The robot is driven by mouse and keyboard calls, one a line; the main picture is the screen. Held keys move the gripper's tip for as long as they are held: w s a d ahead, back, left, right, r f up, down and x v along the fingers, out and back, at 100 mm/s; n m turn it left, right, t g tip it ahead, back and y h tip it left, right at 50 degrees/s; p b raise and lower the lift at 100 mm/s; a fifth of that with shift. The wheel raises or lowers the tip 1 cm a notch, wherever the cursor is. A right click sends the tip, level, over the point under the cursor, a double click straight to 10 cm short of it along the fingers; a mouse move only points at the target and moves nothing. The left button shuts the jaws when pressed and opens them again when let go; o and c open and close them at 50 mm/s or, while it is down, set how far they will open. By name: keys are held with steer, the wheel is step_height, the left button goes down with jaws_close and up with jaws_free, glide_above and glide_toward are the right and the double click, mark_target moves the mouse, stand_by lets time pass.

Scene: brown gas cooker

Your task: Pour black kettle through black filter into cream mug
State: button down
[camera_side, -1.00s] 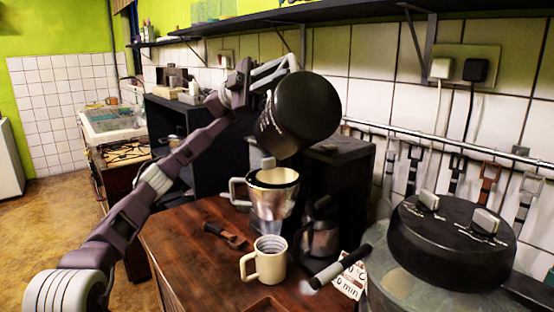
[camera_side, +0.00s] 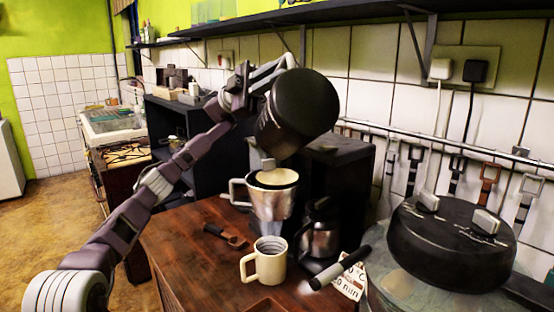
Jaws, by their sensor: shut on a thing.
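The black kettle (camera_side: 296,112) is in the air, tipped with its mouth down and left, above a metallic cone-shaped vessel with a pale rim and white handle (camera_side: 270,204). This vessel seems to be the filter, though it looks silver rather than black. A small pale piece shows between kettle and rim; I cannot tell if they touch. No stream of liquid is visible. My gripper (camera_side: 280,70) is shut on the kettle from behind, its fingertips partly hidden. The cream mug (camera_side: 264,264) stands upright on the wooden counter, in front of the filter, its inside mostly hidden.
A dark and silver pot (camera_side: 320,232) stands right of the mug. A black-handled tool (camera_side: 340,268) and a label card (camera_side: 352,284) lie beside it. A brown scoop (camera_side: 226,236) lies left. A big black-lidded vessel (camera_side: 450,240) fills the right. A dark box (camera_side: 340,185) stands behind.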

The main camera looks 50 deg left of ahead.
steer(key=shift+w+a+f+n+t+h+b, duration=0.1)
steer(key=shift+w+a+n+t+h+b, duration=0.15)
steer(key=shift+a+n+h, duration=0.25)
steer(key=shift+w+a+f+n+t+h+b, duration=0.1)
steer(key=shift+w+a+n+t+h, duration=0.15)
steer(key=shift+a, duration=0.45)
stand_by(2.0)
steer(key=shift+w+a+f+n+t+h+b, duration=0.15)
steer(key=shift+a+n+t+h+b, duration=0.15)
steer(key=shift+a+n+t+h, duration=0.2)
steer(key=shift+w+a+f+n+t+h+b, duration=0.15)
steer(key=shift+a+n+t+h+b, duration=0.15)
steer(key=shift+a, duration=0.3)
stand_by(3.7)
